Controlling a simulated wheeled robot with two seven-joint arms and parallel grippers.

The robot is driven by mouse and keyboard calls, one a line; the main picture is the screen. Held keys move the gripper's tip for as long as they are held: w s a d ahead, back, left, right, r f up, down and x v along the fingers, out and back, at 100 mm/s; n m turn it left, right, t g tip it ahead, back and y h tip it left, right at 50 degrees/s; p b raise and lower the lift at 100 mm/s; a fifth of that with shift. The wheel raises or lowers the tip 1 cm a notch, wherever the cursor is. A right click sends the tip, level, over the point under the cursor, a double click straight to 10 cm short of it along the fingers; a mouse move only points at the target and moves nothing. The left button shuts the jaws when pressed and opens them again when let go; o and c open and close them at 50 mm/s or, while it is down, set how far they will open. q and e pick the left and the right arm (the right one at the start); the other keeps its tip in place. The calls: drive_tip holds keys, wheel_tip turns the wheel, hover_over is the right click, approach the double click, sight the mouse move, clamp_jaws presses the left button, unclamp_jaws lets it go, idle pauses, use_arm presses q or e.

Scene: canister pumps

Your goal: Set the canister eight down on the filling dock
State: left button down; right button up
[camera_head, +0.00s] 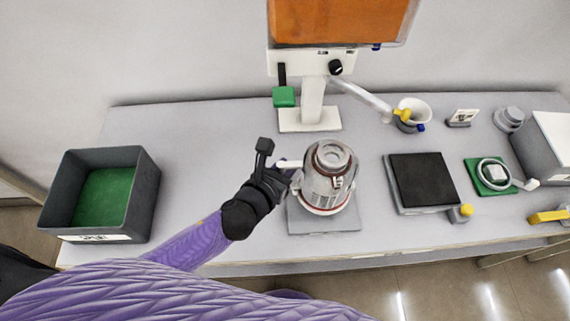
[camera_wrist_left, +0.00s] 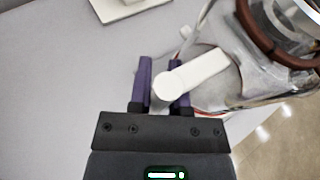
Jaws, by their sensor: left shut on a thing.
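The canister (camera_head: 326,186) is a clear and metallic vessel with a brown ring round its top and a red band near its base. It looks upright over a grey square plate (camera_head: 347,221) at the table's front. I cannot tell whether its base touches the plate. My left gripper (camera_head: 290,165) comes in from the left and is shut on the canister's white handle (camera_wrist_left: 194,73). In the left wrist view, the gripper (camera_wrist_left: 163,76) has its two purple fingers on either side of the handle, with the canister wall (camera_wrist_left: 225,85) to the right. No number is readable on the canister.
A dark bin (camera_head: 137,205) with a green bottom stands at left. Behind is a white stand (camera_head: 312,105) with an orange tank, a green block and a spout. A black-topped pad (camera_head: 422,180) and a green pad (camera_head: 475,166) lie right. The table between bin and arm is clear.

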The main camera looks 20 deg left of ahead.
idle(0.3)
use_arm(q)
drive_tip(key=shift+f+b, duration=1)
drive_tip(key=shift+f, duration=0.45)
drive_tip(key=shift+c, duration=2.4)
unclamp_jaws()
